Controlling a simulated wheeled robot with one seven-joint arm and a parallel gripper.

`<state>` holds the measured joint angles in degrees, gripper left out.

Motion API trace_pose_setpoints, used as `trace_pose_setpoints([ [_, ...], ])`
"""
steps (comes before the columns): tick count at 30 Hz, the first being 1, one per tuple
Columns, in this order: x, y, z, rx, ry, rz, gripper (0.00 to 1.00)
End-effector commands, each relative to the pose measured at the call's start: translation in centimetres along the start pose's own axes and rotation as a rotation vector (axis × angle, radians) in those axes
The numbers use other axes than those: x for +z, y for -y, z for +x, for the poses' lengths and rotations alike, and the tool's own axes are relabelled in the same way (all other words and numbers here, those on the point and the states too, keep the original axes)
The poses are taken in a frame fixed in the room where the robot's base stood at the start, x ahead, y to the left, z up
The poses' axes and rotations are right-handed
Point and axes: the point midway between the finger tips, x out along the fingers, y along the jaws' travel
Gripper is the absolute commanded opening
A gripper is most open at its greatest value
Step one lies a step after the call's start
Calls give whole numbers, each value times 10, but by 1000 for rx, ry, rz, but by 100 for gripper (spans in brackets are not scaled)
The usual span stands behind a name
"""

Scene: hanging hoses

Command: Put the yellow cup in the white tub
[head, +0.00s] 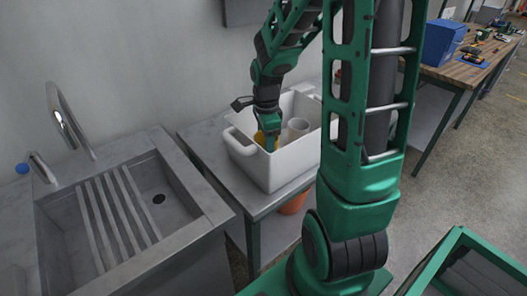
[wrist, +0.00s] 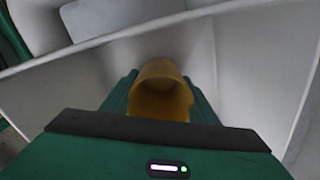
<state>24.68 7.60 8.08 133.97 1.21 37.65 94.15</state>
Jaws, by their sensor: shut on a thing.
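The white tub (head: 280,172) stands on a grey counter beside the sink in the head view. Its walls also show around my gripper in the wrist view (wrist: 255,60). The yellow cup (head: 261,141) is inside the tub's opening, partly hidden by the tub's front wall and my gripper. My gripper (head: 268,143) reaches down into the tub and is shut on the yellow cup. In the wrist view the cup (wrist: 160,92) sits between the two green fingers, its open end visible. I cannot tell whether the cup touches the tub's floor.
The sink (head: 120,215) with a tall tap (head: 66,120) is at left. An orange thing (head: 293,203) sits below the counter. A wooden workbench (head: 465,68) with a blue box (head: 443,42) is at far right.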

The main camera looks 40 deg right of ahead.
Motion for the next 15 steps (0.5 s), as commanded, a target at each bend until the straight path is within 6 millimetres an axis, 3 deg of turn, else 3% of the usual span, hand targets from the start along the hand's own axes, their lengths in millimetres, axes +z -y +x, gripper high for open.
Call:
trace_pose_setpoints([
  [3, 0, -1, 10, 1, 0, 0, 29],
  [14, -1, 0, 13, 0, 0, 2, 29],
  [15, -1, 0, 13, -1, 0, 2, 59],
])
